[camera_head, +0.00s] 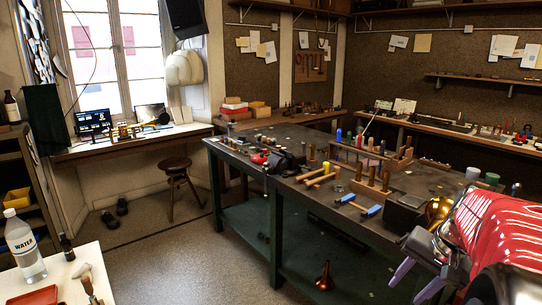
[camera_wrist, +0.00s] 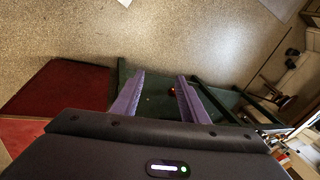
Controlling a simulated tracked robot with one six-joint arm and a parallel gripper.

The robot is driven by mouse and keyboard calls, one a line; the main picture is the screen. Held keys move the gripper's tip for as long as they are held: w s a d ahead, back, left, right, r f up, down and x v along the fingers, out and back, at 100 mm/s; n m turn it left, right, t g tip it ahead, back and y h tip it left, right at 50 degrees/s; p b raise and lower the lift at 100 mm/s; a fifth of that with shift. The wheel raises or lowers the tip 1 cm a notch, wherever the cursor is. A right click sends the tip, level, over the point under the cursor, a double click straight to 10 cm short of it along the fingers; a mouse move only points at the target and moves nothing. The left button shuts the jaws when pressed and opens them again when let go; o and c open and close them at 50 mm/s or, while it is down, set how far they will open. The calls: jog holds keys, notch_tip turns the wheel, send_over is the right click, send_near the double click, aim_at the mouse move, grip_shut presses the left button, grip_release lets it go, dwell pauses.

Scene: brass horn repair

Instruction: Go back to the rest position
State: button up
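My gripper (camera_head: 416,281) is at the lower right of the head view, in front of the workbench (camera_head: 330,213). Its two purple fingers are spread apart with nothing between them. In the wrist view my gripper (camera_wrist: 158,92) also shows open, with the bench's dark green lower shelf and the floor behind the fingers. My red arm covers the right end of the bench in the head view.
Wooden peg racks (camera_head: 372,187), tools and a vise (camera_head: 287,160) crowd the bench top. A brass horn part (camera_head: 325,276) is on the lower shelf. A stool (camera_head: 178,181) stands by the window desk. A water bottle (camera_head: 25,248) stands at lower left. The floor (camera_head: 160,250) between is clear.

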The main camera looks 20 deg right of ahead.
jog(key=s+a+r+n+t, duration=0.1)
jog(key=a+n, duration=1)
jog(key=a, duration=1.9)
jog(key=shift+s+a+n+t+h, duration=0.25)
jog(key=shift+s+n+t, duration=0.2)
jog(key=shift+s, duration=0.65)
jog(key=shift+d, duration=0.1)
